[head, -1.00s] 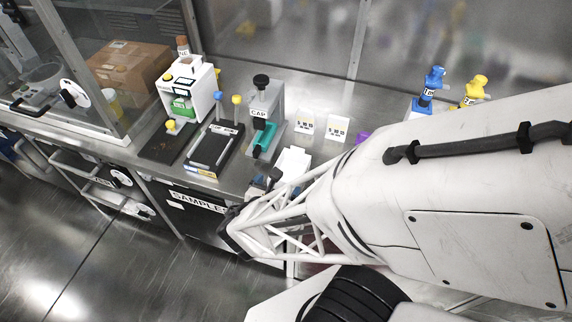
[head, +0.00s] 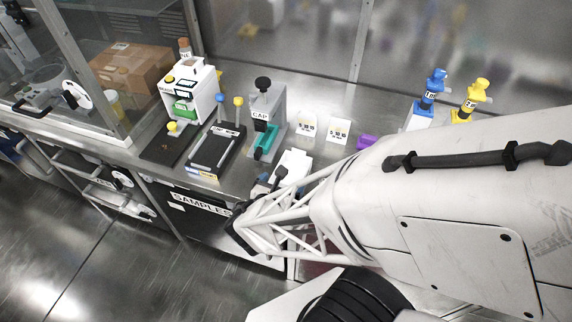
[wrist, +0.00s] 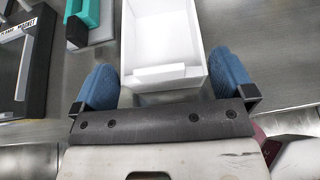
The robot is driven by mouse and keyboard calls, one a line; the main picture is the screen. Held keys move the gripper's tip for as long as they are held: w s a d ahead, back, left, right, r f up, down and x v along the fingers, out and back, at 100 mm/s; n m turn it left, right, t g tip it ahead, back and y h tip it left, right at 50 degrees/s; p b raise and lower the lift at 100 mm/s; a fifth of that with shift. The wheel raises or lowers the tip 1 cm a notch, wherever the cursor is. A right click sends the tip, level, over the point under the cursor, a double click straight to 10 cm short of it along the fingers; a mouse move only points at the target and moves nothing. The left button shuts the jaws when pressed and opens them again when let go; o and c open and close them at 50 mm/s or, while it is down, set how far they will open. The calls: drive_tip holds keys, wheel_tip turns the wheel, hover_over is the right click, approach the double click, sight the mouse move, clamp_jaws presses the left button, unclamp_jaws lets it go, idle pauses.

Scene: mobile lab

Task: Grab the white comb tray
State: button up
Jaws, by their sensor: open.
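The white comb tray (wrist: 161,38) is an open white box with raised walls in the wrist view, with a white bar across its near end. In the head view it shows as a white shape (head: 292,163) on the bench, partly hidden by my arm. My gripper (wrist: 161,84) is open in the wrist view. Its two blue fingers stand apart, one toward each side of the tray's near end. I cannot tell whether either finger touches the tray. In the head view the fingers are mostly hidden behind my wrist.
A grey press marked CAP with a teal part (head: 265,140) stands left of the tray. Further left are a black flat stand (head: 214,150) and a white device (head: 190,92). Two small cards (head: 307,127) and a purple item (head: 367,142) lie behind and right. The bench front edge is close.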

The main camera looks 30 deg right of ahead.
drive_tip(key=shift+x, duration=1.7)
drive_tip(key=shift+c, duration=0.2)
drive_tip(key=c, duration=0.6)
drive_tip(key=shift+r, duration=0.15)
drive_tip(key=shift+r, duration=1.5)
drive_tip(key=shift+s+a+r, duration=0.1)
drive_tip(key=shift+s+r, duration=0.1)
drive_tip(key=shift+s, duration=0.15)
drive_tip(key=s, duration=0.5)
drive_tip(key=s+a, duration=0.1)
drive_tip(key=s, duration=0.4)
drive_tip(key=s+a+r, duration=0.1)
drive_tip(key=s, duration=0.4)
drive_tip(key=shift+r, duration=0.15)
drive_tip(key=shift+s, duration=0.1)
